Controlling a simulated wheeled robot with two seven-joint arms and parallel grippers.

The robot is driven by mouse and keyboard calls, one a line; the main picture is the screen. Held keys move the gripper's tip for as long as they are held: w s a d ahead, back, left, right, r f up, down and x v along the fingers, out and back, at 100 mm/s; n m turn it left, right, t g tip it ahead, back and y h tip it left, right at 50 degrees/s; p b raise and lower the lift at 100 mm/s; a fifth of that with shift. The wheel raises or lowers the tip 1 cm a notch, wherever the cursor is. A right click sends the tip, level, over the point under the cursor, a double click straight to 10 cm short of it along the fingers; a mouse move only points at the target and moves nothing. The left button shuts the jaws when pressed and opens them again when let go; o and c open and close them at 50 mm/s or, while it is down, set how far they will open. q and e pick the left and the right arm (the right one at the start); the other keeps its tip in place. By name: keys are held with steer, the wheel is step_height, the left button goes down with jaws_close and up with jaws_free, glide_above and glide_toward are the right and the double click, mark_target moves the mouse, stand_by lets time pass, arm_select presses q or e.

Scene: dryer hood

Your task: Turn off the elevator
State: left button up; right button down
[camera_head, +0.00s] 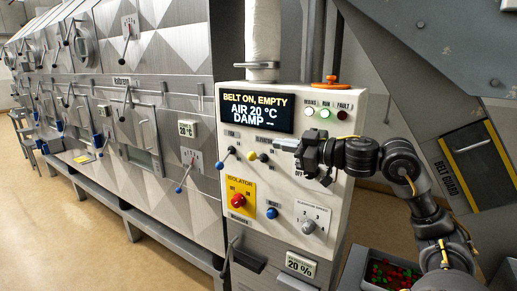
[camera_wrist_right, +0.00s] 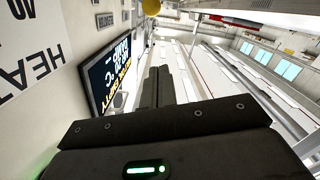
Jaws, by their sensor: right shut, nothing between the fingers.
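The white control panel (camera_head: 345,190) stands right of centre in the head view. Its elevator switch (camera_head: 253,157) has a yellow knob below the label "ELEVATOR". My right gripper (camera_head: 277,144) is shut and empty, its fingertips pointing left just right of and slightly above that knob. They look apart from it, and the hand hides part of the panel behind. In the right wrist view, the shut fingers (camera_wrist_right: 157,88) point up the picture, with a yellow knob (camera_wrist_right: 151,7) beyond them at the top edge. My left gripper is not in view.
The display (camera_head: 255,108) reads "BELT ON, EMPTY", "AIR 20 °C". The green RUN lamp (camera_head: 325,113) is lit. Close to the elevator switch are the blue-tipped fan lever (camera_head: 226,156), red isolator knob (camera_head: 238,200), blue reset button (camera_head: 271,213) and speed dial (camera_head: 308,227). A crate (camera_head: 352,262) stands lower right.

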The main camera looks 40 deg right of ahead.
steer(key=p, duration=0.4)
glide_above(256, 158)
steer(key=s+a, duration=0.1)
steer(key=s, duration=0.2)
steer(key=f, duration=0.1)
steer(key=w+f, duration=0.1)
steer(key=f, duration=0.2)
steer(key=shift+w+d, duration=0.15)
steer(key=shift+d, duration=0.15)
steer(key=shift+a, duration=0.1)
